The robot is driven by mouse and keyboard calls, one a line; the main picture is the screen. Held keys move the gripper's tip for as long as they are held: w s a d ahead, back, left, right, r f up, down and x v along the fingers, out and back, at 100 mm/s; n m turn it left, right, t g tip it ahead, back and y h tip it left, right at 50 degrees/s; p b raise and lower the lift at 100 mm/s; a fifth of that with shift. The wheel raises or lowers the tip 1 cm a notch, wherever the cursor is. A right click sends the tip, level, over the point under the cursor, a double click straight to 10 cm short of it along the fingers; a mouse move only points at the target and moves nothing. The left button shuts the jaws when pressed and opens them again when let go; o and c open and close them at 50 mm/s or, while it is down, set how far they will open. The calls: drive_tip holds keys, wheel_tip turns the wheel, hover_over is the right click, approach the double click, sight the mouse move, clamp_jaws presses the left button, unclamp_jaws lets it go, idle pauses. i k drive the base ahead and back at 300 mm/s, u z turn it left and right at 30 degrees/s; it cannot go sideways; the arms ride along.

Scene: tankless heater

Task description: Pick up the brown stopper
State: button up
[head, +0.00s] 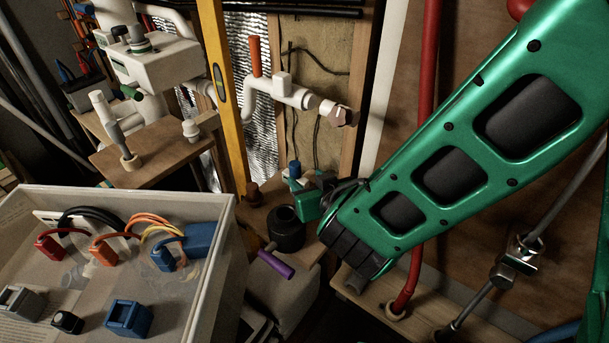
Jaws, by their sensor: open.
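A gap shows between the gripper and the brown piece. The fingertips are small and dark here, so their exact edges are hard to make out.
A white bin (222,262) with cables is at left. Red pipe (427,110) runs behind my arm.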

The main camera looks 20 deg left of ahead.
sight(254, 197)
drive_tip(key=k, duration=1)
